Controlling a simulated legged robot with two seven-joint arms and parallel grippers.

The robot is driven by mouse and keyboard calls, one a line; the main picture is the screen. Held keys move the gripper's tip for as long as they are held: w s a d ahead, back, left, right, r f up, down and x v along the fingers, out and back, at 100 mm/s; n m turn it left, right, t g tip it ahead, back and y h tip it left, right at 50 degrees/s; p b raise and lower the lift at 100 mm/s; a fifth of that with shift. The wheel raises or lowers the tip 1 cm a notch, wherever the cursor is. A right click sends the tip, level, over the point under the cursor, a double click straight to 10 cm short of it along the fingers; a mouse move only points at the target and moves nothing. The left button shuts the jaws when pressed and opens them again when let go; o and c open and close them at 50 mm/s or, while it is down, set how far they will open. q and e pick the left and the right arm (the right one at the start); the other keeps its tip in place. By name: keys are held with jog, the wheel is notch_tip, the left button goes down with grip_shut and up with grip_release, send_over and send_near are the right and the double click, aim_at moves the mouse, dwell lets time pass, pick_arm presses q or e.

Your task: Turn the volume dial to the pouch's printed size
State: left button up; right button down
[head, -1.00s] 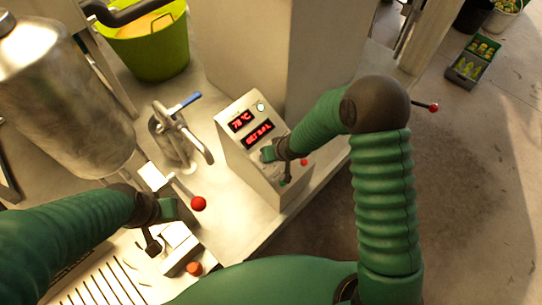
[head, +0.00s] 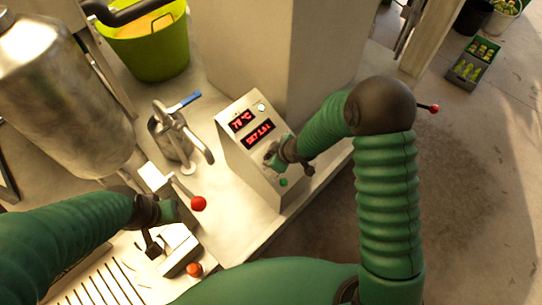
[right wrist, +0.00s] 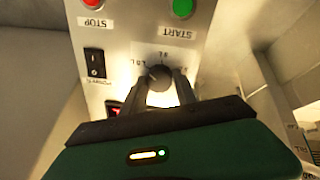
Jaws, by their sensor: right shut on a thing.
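The control box (head: 243,160) stands in the middle of the head view with two red displays. The upper display (head: 242,120) reads about 78 °C; the lower display (head: 259,134) seems to read SET 1.5 L. My right gripper (head: 272,158) is at the box front. In the right wrist view its two fingers are shut on the round volume dial (right wrist: 159,77), between printed litre marks that show upside down. My left gripper (head: 160,232) is at the lower left by a white fixture (head: 176,241); its fingers are too unclear to judge. I cannot make out a pouch.
The green START button (right wrist: 183,8), red STOP button (right wrist: 92,3) and black rocker switch (right wrist: 95,63) are close to the dial. A red-knobbed lever (head: 198,204), a metal tap (head: 178,135) and a steel tank (head: 65,95) stand left of the box.

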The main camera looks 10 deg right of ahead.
jog(key=shift+s+d+f+n, duration=0.2)
jog(key=shift+s+f+n, duration=0.1)
jog(key=shift+n, duration=0.3)
jog(key=c, duration=1.3)
grip_release()
jog(key=shift+c, duration=0.2)
jog(key=o, duration=0.4)
jog(key=shift+d+r, duration=0.1)
jog(key=shift+w, duration=0.1)
jog(key=shift+r, duration=0.1)
